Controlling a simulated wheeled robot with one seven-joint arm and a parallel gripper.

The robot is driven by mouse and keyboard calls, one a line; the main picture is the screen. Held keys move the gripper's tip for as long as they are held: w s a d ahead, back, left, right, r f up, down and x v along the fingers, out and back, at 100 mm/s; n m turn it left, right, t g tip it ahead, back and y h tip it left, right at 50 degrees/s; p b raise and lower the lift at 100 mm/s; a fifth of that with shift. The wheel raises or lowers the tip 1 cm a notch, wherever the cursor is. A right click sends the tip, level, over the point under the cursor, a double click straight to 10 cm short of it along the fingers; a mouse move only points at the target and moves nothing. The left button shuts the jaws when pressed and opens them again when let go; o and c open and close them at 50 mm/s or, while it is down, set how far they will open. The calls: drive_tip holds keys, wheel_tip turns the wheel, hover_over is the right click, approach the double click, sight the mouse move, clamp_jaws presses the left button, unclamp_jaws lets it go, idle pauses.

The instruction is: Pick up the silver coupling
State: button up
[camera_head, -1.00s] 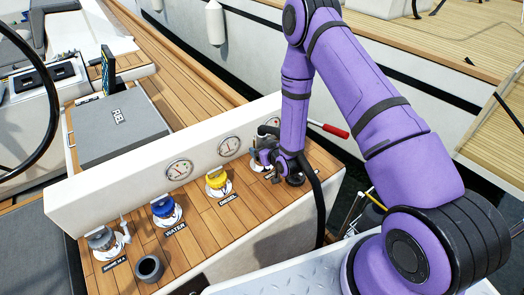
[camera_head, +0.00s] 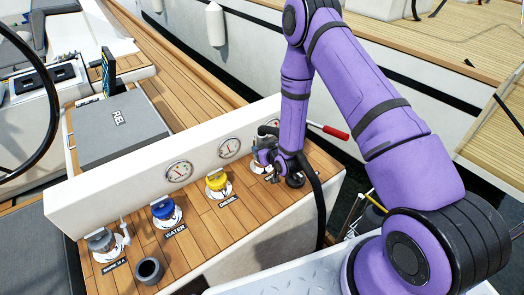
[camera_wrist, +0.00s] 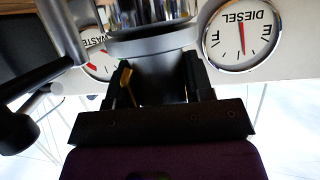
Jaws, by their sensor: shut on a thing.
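My gripper (camera_head: 266,160) is over the right end of the teak-topped console in the head view, partly hidden by my own arm. In the wrist view my gripper (camera_wrist: 157,68) has its two dark fingers on either side of a grey, round, metallic body, the silver coupling (camera_wrist: 153,44), and is shut on it. The coupling's upper part runs out of the top of the wrist view. In the head view only small grey parts show around the fingers, so I cannot tell whether the coupling is clear of the deck.
A white upright panel with gauges (camera_head: 179,172) runs behind. A red-handled lever (camera_head: 328,131) sticks out beyond my arm.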

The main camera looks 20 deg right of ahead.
sight(262, 129)
drive_tip(key=shift+r, duration=6.25)
